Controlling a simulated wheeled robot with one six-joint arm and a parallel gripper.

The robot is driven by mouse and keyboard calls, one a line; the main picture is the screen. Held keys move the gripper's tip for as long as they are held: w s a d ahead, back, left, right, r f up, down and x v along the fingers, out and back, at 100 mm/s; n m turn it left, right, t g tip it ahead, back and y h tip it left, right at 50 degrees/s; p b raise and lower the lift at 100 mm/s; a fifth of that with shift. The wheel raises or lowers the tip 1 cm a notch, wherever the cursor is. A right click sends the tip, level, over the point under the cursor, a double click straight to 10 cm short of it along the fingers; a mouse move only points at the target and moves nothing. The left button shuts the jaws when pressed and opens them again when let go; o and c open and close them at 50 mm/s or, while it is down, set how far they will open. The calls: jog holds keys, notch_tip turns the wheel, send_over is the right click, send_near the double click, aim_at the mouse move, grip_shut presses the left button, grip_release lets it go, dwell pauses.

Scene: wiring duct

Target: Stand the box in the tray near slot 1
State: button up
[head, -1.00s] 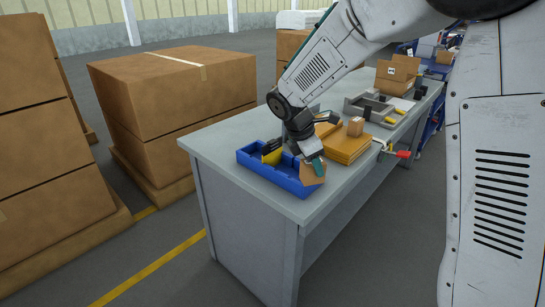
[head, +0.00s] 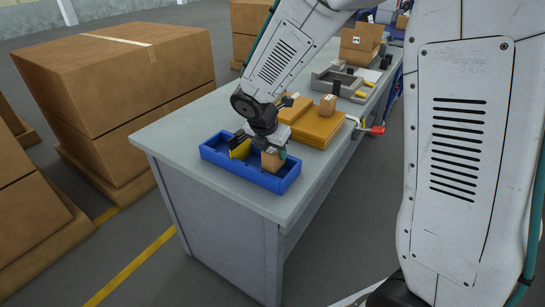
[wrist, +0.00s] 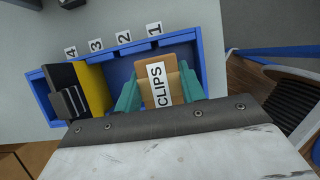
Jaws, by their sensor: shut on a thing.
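The blue tray (head: 225,170) lies on the bench, and its long wall with labels 1 to 4 shows in the wrist view (wrist: 209,65). My gripper (head: 270,152) is shut on the small brown box (head: 272,163). In the wrist view the box (wrist: 172,64), with a white CLIPS label, sits between my two teal fingers (wrist: 160,92), near label 1 (wrist: 154,29). The box looks upright at the tray's right end; whether its base touches the tray floor is hidden. A yellow item (wrist: 94,90) and a dark item (wrist: 62,78) stand near labels 3 and 4.
Flat brown boxes (head: 318,128) with a small box (head: 328,105) on top lie behind the tray. A red-handled clamp (head: 376,130) is at the bench edge. A grey fixture (head: 335,80) and an open carton (head: 360,42) stand farther back. Bare bench lies left of the tray.

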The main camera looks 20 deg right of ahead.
jog(key=shift+f, duration=1.4)
jog(key=shift+f, duration=0.1)
jog(key=o, duration=1.1)
jog(key=shift+c, duration=0.2)
jog(key=v, duration=1.2)
jog(key=s+d+r+m+g+y, duration=0.1)
jog(key=s+d+r+m, duration=0.2)
jog(key=s+m, duration=0.3)
jog(key=s+d+r+m, duration=0.3)
jog(key=s+m, duration=0.2)
jog(key=s, duration=0.1)
jog(key=s+m+y, duration=0.2)
jog(key=s+m, duration=1.2)
jog(key=s, duration=0.1)
jog(key=shift+s+d+r+g+y, duration=0.2)
jog(key=shift+d+r+g+y, duration=0.1)
jog(key=shift+d+r+y, duration=0.15)
